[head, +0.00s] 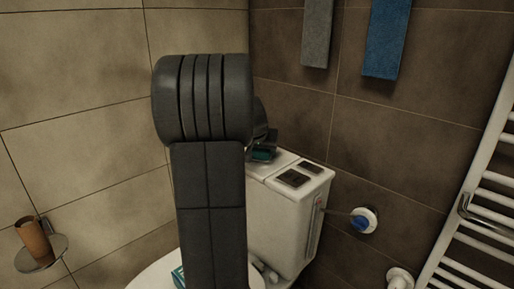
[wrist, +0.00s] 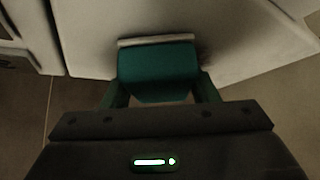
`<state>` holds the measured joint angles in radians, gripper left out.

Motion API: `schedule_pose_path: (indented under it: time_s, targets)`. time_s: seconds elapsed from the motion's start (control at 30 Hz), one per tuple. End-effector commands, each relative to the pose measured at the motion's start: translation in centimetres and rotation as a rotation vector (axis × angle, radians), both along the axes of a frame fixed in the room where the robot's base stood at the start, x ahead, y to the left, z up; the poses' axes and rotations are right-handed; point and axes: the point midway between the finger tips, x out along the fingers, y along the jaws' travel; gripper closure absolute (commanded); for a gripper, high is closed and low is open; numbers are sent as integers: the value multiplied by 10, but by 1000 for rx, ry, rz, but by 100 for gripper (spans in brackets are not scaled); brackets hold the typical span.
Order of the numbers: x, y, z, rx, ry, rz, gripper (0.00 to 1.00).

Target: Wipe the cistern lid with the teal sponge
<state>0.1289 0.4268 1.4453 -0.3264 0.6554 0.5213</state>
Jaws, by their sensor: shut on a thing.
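My gripper (wrist: 158,84) is shut on the teal sponge (wrist: 157,66), with a finger on each side of it. The sponge has a pale strip along its far edge. In the wrist view it lies over or against the white cistern lid (wrist: 240,38); I cannot tell if it touches. A dark smudge (wrist: 206,52) shows on the lid just right of the sponge. In the head view the cistern lid (head: 266,173) is partly hidden by my arm, and a bit of the teal sponge (head: 262,155) shows at its back left.
Two dark rectangular plates (head: 294,179) sit on the lid's right part. The tiled walls stand close behind. A blue-knobbed valve (head: 362,221) and a towel radiator (head: 480,190) are at right. A teal-and-white item (head: 178,276) lies on the toilet seat, partly hidden.

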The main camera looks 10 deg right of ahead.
Motion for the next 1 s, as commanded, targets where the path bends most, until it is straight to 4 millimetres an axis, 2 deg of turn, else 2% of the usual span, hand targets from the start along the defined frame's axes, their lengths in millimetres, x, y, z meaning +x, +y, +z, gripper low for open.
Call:
schedule_pose_path:
  time_s: [0.03, 0.27, 0.67, 0.87, 1.0]
  targets:
    - [-7, -4, -8, 4, 18, -9, 89]
    - [-13, -8, -8, 4, 21, -7, 89]
    - [-40, -25, -5, 3, 18, -7, 89]
    - [-40, -25, -3, 2, 18, -4, 89]
    - [-33, -21, -1, 2, 15, -2, 89]
